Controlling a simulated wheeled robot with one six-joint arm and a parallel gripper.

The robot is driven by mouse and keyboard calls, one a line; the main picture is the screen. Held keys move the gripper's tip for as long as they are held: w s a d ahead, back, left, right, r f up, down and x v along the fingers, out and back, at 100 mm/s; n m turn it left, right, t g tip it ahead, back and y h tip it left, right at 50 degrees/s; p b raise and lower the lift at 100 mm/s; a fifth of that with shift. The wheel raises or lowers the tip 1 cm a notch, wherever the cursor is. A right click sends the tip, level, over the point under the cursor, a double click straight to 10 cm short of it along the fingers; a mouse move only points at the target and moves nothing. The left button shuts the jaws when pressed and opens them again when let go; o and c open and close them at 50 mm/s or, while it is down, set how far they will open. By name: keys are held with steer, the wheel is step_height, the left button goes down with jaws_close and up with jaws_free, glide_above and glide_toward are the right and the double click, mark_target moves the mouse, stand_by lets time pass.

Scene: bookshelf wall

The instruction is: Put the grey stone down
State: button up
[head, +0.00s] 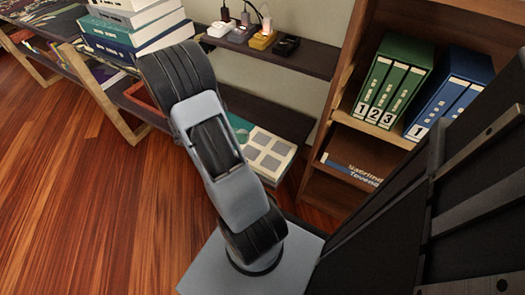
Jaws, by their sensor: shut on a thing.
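The grey stone does not show in the head view. My gripper does not show either; only my arm's links are in view, reaching up from the lower middle toward the low shelf, and they cover part of what lies behind them.
A stack of books (132,30) stands upper left on a low wooden unit. Small chargers or plugs (263,40) sit on the dark upper shelf (300,58). A bookcase at right holds green binders (396,82) and blue binders (450,95). Bare wooden floor (60,200) lies at left.

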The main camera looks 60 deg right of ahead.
steer(key=b+x, duration=0.2)
steer(key=x, duration=0.3)
steer(key=b, duration=0.3)
glide_above(262, 151)
steer(key=f, duration=0.5)
steer(key=shift+w+a, duration=0.15)
steer(key=shift+a, duration=0.2)
steer(key=f, duration=0.1)
steer(key=f+b, duration=0.1)
steer(key=f, duration=0.1)
steer(key=shift+d+f, duration=0.2)
steer(key=shift+f, duration=0.1)
